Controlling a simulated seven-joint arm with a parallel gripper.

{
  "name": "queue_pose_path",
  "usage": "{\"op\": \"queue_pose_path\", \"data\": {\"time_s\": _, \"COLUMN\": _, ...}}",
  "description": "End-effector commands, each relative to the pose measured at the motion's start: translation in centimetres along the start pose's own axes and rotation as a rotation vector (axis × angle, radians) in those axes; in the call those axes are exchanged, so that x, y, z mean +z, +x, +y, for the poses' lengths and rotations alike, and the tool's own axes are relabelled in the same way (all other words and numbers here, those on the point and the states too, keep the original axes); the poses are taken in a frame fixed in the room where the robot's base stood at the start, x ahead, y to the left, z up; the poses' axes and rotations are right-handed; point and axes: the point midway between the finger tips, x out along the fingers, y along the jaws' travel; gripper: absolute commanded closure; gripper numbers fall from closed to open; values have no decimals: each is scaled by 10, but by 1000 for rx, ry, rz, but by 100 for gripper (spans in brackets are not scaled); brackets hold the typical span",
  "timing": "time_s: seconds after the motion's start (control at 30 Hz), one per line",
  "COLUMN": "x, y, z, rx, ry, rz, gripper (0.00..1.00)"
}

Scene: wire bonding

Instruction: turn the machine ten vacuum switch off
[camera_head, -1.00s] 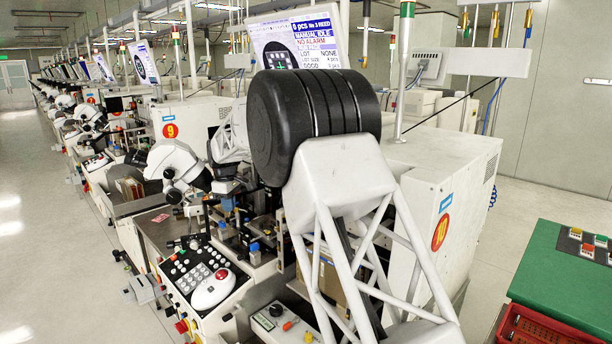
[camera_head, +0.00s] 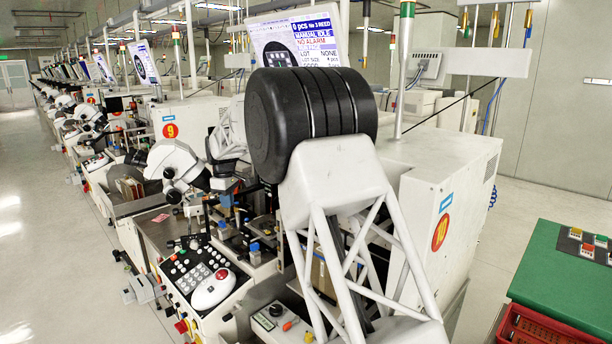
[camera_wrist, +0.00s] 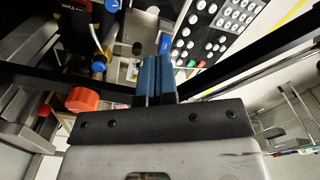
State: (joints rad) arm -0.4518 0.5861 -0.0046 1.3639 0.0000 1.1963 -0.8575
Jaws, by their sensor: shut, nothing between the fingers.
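Machine ten (camera_head: 440,190) is the white cabinet with the red number 10 disc, partly behind my arm in the head view. I cannot pick out its vacuum switch for certain. The head view does not show the gripper clearly.
A large orange-red knob (camera_wrist: 82,100) is left of my fingers, and blue knobs (camera_wrist: 98,66) are above it. A green table (camera_head: 560,270) is at right. The aisle (camera_head: 40,240) at left is clear.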

Motion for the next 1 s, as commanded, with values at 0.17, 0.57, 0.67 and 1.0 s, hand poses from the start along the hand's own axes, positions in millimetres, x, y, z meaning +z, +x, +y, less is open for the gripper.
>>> {"op": "queue_pose_path", "data": {"time_s": 0.17, "x": 0, "y": 4, "z": 0, "rx": 0, "ry": 0, "rz": 0, "gripper": 100}}
{"op": "queue_pose_path", "data": {"time_s": 0.57, "x": 0, "y": 32, "z": 0, "rx": 0, "ry": 0, "rz": 0, "gripper": 100}}
{"op": "queue_pose_path", "data": {"time_s": 0.67, "x": 0, "y": 41, "z": 0, "rx": -1, "ry": 0, "rz": -1, "gripper": 100}}
{"op": "queue_pose_path", "data": {"time_s": 1.0, "x": 0, "y": 66, "z": 0, "rx": -1, "ry": 0, "rz": 0, "gripper": 100}}
